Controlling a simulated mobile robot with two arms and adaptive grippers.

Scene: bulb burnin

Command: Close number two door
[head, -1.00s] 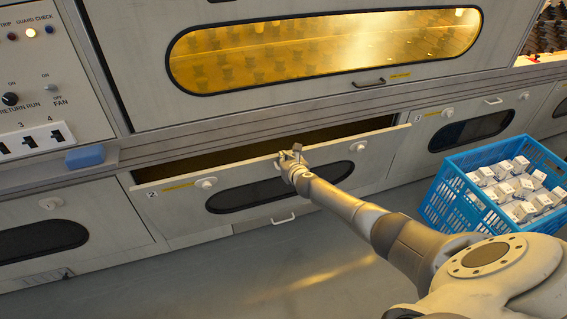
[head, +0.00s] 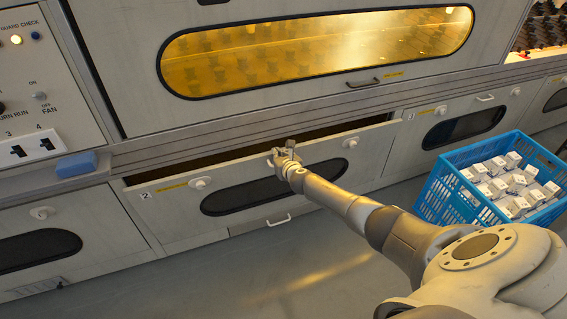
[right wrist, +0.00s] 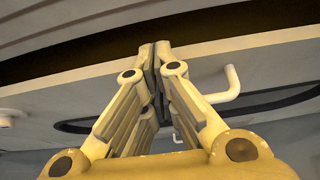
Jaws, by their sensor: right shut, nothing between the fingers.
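My right gripper (head: 285,152) is shut and empty at the middle of that upper edge. In the right wrist view, the closed fingertips (right wrist: 153,58) overlap the door's top edge (right wrist: 245,52); I cannot tell whether they touch it. A white bar handle (right wrist: 230,85) shows beside the fingers. My left gripper is out of view.
A blue crate (head: 432,192) of small white boxes stands on the floor at right. The number three door (head: 405,150) beside it looks closed. A lit amber window (head: 320,50) is above, and a control panel (head: 30,100) with a blue block (head: 76,164) at left.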

